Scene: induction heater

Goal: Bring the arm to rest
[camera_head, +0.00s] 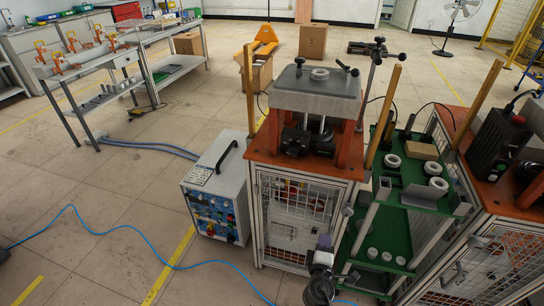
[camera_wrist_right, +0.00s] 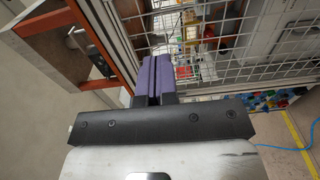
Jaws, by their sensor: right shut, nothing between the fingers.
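My right gripper (camera_head: 325,242) hangs low at the bottom centre of the head view, in front of the mesh-doored cabinet (camera_head: 300,215). In the right wrist view its purple fingers (camera_wrist_right: 153,76) are together, with nothing between them. They point at the wire mesh front (camera_wrist_right: 215,55), and I cannot tell how far off it is. My left gripper is not in view.
An induction heater (camera_head: 315,102) with a pale ring on top stands on the cabinet. Right of it is a green shelf trolley (camera_head: 385,225) with several rings. A grey control box (camera_head: 215,185) stands left.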

